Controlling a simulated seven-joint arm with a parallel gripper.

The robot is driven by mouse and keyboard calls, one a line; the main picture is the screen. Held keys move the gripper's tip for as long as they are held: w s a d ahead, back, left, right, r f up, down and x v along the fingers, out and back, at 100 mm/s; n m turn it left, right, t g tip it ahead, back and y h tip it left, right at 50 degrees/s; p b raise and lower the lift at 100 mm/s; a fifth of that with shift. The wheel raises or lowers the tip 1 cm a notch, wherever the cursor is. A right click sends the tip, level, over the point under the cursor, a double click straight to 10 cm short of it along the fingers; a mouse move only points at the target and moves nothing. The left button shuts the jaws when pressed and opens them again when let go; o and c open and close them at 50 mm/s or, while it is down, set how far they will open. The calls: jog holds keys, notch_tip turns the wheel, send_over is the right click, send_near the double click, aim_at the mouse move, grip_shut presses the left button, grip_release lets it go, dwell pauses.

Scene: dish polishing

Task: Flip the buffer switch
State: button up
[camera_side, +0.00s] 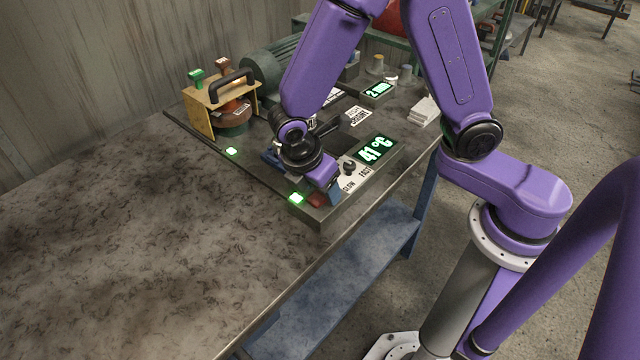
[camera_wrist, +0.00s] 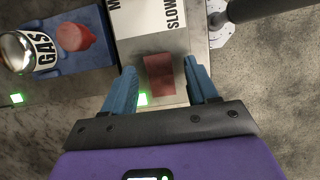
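The buffer switch appears to be a red rocker (camera_side: 317,201) at the front corner of the dark machine panel, beside a lit green lamp (camera_side: 296,198). In the wrist view the red rocker (camera_wrist: 160,75) lies between my fingertips, with the green lamp (camera_wrist: 143,98) near the left finger. My gripper (camera_side: 328,194) is low over that corner, partly covering the rocker in the side view. In the wrist view my gripper (camera_wrist: 163,78) is open, its blue fingers apart on either side of the rocker with small gaps. I cannot tell the height above it.
A black knob (camera_side: 349,167) and a 41 °C display (camera_side: 376,149) are close to my gripper. A wooden stand (camera_side: 198,112) with a handle is at the back left. The table's left is clear.

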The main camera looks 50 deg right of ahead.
jog(key=v, duration=1.7)
jog(key=shift+r, duration=0.2)
jog(key=s+d+f+m+y, duration=0.2)
jog(key=s+d, duration=0.5)
jog(key=s, duration=0.1)
jog(key=s+d+f+m+y, duration=0.2)
jog(key=s+d+f+m, duration=0.1)
jog(key=s+d, duration=0.4)
jog(key=shift+s+y, duration=0.3)
jog(key=shift+s, duration=0.8)
